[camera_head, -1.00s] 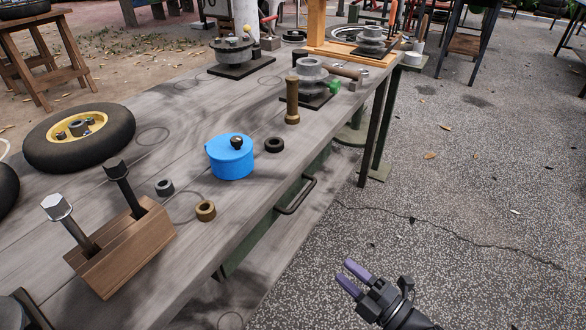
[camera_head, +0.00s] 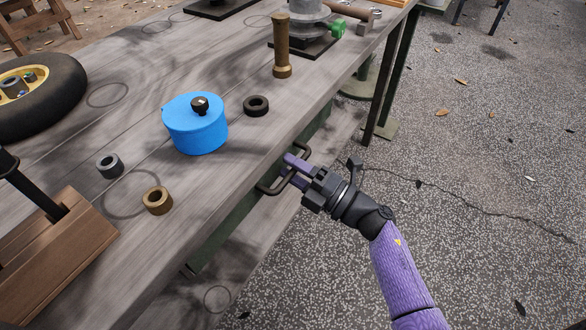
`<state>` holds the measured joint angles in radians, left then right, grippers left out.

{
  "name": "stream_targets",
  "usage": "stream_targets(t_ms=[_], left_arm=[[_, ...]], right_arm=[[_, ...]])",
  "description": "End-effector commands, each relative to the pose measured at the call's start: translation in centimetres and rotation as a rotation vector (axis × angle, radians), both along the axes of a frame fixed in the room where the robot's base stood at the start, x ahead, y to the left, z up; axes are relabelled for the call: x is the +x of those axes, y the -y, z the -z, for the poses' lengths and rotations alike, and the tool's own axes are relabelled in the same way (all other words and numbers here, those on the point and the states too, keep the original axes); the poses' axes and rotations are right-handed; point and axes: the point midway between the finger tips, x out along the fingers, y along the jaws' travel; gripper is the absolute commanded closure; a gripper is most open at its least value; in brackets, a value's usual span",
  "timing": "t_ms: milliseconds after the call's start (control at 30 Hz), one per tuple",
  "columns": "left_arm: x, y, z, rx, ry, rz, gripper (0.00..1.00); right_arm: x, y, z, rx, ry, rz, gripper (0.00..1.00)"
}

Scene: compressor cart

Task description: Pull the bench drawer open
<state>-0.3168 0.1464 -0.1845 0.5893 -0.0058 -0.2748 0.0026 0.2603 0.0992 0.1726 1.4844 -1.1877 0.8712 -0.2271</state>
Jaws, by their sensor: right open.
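The bench drawer's green front (camera_head: 235,224) lies under the edge of the wooden bench top and looks closed. Its dark bar handle (camera_head: 269,190) sticks out from the front. My right gripper (camera_head: 291,172) is at the handle, with its purple fingers apart and reaching over the bar. The handle is partly hidden by the fingers, and I cannot tell if they touch it. My left gripper is not in view.
On the bench top (camera_head: 150,245) stand a blue lidded pot (camera_head: 196,126), a black ring (camera_head: 256,106), a brass ring (camera_head: 157,200), a grey ring (camera_head: 110,166) and a brass cylinder (camera_head: 282,50).

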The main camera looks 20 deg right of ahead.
Motion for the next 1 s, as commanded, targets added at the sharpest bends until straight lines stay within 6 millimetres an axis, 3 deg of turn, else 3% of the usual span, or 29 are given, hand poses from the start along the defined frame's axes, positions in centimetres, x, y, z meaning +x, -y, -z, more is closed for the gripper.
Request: stream_targets(t_ms=[200, 433, 1000], left_arm=[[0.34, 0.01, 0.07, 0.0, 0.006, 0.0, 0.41], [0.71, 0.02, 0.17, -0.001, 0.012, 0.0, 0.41], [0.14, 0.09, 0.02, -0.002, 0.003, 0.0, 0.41]], right_arm=[[0.04, -0.04, -0.04, 0.001, -0.001, 0.0, 0.5], [0.02, -0.03, -0.03, 0.001, -0.001, 0.0, 0.98], [0.0, -0.01, 0.02, 0.0, -0.001, 0.0, 1.0]])
